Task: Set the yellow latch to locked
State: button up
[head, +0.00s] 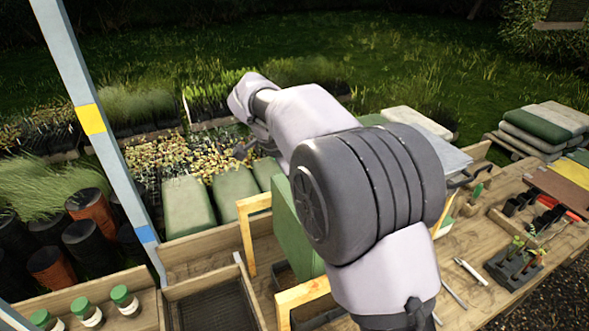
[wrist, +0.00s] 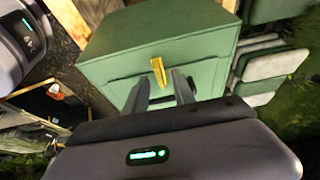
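In the wrist view a green box (wrist: 205,45) fills the upper middle, and a small yellow latch (wrist: 158,70) sits on the face toward my gripper. My gripper (wrist: 161,77) has its two dark fingers apart, one on each side of the latch in the picture. I see no clear contact between fingers and latch. The latch looks near upright, slightly tilted; its locked mark is not readable. In the head view a green box (head: 292,228) stands on the bench, partly behind my arm. There my gripper and the latch are hidden.
The wooden bench (head: 455,262) holds tools and a dark plant tray (head: 515,265) at right. Wooden frames (head: 248,240) stand close to the green box at left. Green-capped jars (head: 125,300) and a mesh-bottomed tray (head: 213,305) are at lower left. A pale post (head: 105,140) rises at left.

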jog(key=p+v, duration=0.4)
jog(key=v, duration=1.2)
jog(key=shift+s+a+r+p, duration=0.15)
jog(key=shift+a+r+p, duration=0.05)
jog(key=shift+r+p, duration=0.1)
jog(key=shift+f, duration=0.1)
jog(key=s+d+f+n+t+y+b, duration=0.15)
jog(key=s+d+f+n+b, duration=0.35)
jog(key=s+f+b, duration=0.6)
jog(key=s+d+f+n+y+b, duration=0.25)
jog(key=s+d+f+b, duration=0.5)
jog(key=f+b, duration=0.7)
jog(key=s+f+n+t+y+b, duration=0.1)
jog(key=s+f+b, duration=0.3)
jog(key=f, duration=0.4)
jog(key=s+f+t+y+b, duration=0.1)
jog(key=s+f+b, duration=0.4)
jog(key=f, duration=0.3)
jog(key=shift+s+n+t, duration=0.3)
jog(key=shift+n+t, duration=0.05)
jog(key=shift+d+f, duration=0.1)
jog(key=shift+d, duration=0.05)
